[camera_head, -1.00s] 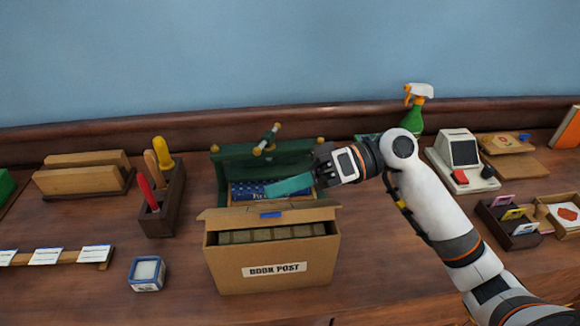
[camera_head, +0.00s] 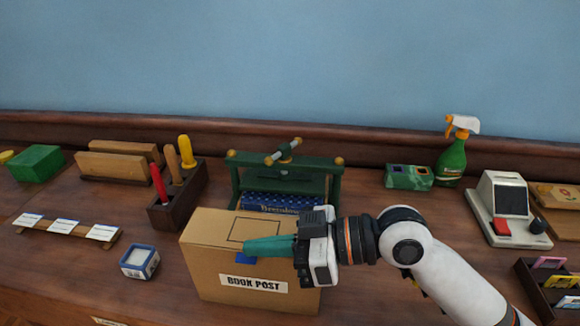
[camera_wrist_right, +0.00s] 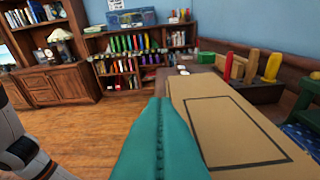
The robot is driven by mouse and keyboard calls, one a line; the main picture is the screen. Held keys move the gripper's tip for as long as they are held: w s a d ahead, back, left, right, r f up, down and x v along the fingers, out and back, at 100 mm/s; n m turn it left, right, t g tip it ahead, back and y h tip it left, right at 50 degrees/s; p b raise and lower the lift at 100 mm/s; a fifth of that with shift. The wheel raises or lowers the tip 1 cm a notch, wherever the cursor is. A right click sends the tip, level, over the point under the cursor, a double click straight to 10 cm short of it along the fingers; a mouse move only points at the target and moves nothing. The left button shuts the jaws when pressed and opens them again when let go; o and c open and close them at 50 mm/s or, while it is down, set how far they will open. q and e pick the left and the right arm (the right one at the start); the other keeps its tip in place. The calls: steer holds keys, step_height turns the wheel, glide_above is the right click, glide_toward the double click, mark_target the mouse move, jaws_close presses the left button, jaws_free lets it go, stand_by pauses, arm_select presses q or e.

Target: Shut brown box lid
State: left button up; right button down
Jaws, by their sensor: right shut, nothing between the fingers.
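The brown box (camera_head: 235,283), labelled BOOK POST, stands on the wooden desk. Its lid (camera_head: 212,225) lies flat across the top, with a dark outlined rectangle on it and a blue tab (camera_head: 246,259) at the front edge. The box's contents are hidden. My right gripper (camera_head: 248,246) has long teal fingers, shut and empty, reaching in from the right over the lid's front part; I cannot tell whether they touch it. In the right wrist view the shut fingers (camera_wrist_right: 160,130) lie beside the lid (camera_wrist_right: 205,105). My left gripper is not in view.
A green press (camera_head: 285,170) with a blue book (camera_head: 280,202) stands right behind the box. A tool holder (camera_head: 180,208) and a small blue-white pot (camera_head: 139,262) stand to the left. A spray bottle (camera_head: 452,160) and a card terminal (camera_head: 505,205) are to the right.

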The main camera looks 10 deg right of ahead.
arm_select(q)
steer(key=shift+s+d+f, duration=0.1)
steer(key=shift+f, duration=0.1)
arm_select(e)
steer(key=shift+f, duration=0.4)
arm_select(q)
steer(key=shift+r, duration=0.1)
arm_select(e)
steer(key=shift+r, duration=0.1)
